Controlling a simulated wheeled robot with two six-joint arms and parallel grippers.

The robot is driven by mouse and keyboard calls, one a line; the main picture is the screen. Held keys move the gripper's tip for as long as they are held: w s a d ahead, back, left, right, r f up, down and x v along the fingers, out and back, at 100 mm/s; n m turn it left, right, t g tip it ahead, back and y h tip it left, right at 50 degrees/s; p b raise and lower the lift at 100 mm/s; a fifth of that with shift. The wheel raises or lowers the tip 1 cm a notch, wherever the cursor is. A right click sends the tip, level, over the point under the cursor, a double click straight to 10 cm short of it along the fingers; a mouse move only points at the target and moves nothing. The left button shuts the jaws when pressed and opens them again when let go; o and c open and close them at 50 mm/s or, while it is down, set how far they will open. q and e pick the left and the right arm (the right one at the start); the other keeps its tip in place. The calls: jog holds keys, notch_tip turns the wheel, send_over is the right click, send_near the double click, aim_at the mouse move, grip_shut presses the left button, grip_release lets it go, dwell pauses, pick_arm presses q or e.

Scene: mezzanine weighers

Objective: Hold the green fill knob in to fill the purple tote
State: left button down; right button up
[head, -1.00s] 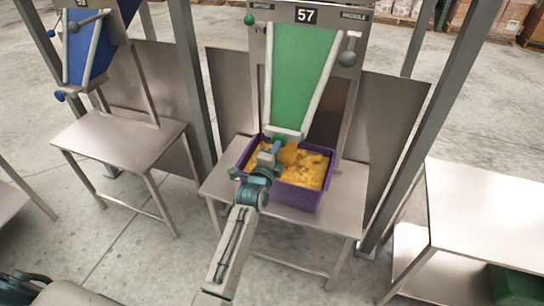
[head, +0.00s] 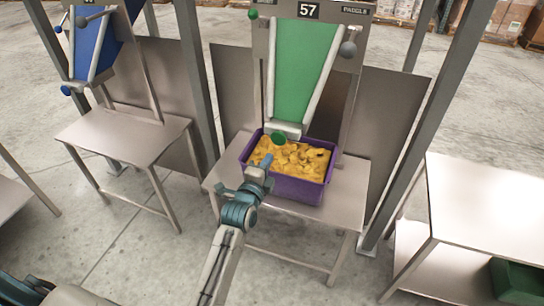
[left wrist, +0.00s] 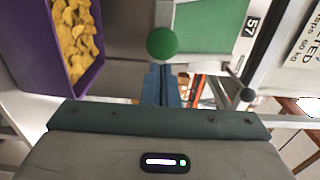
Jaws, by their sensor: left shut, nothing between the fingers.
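The green fill knob (head: 279,138) is a round disc at the lower front end of the green chute (head: 303,70) numbered 57. It also shows in the left wrist view (left wrist: 162,44). The purple tote (head: 296,189) stands on the steel table under the chute, filled with yellow-orange pieces (head: 300,160) to near its rim. It shows at the upper left of the left wrist view (left wrist: 90,78). My left gripper (head: 266,160) is shut and empty, in front of the knob and apart from it. Its fingers (left wrist: 162,85) point toward the knob. My right gripper is not in view.
A green ball (head: 253,14) and a grey ball (head: 348,49) flank the chute's top. A blue chute (head: 92,45) with its own table (head: 125,130) stands left. Grey posts (head: 195,80) rise between stations. A steel table (head: 485,205) is at right, with a green bin (head: 515,281) below.

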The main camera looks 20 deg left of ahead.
pick_arm(q)
jog(key=s+a+f+n+g, duration=0.1)
jog(key=s+f+n+g, duration=0.3)
jog(key=f, duration=0.9)
jog(key=s+a+f+n+g, duration=0.1)
jog(key=s+f, duration=0.6)
jog(key=f, duration=0.6)
jog(key=s+f+n+g, duration=0.3)
jog(key=s+f, duration=0.2)
jog(key=f, duration=0.7)
jog(key=s+a+f+n+g, duration=0.2)
jog(key=s+f+n, duration=0.1)
jog(key=s+f, duration=0.6)
jog(key=s+a+f+n+g, duration=0.2)
jog(key=s+f+g, duration=0.1)
jog(key=s+f, duration=0.6)
jog(key=s+a+f+n+g, duration=0.2)
jog(key=s+f, duration=0.1)
jog(key=s, duration=0.8)
jog(key=s+a+f+n+g+y, duration=0.1)
jog(key=s+a+f+n, duration=0.1)
jog(key=s, duration=0.8)
jog(key=shift+s+f+n+g+b, duration=0.35)
jog(key=shift+s+f+n+g, duration=0.05)
jog(key=shift+n, duration=0.1)
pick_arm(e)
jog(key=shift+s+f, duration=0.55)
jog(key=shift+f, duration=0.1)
pick_arm(q)
jog(key=shift+w+d, duration=0.1)
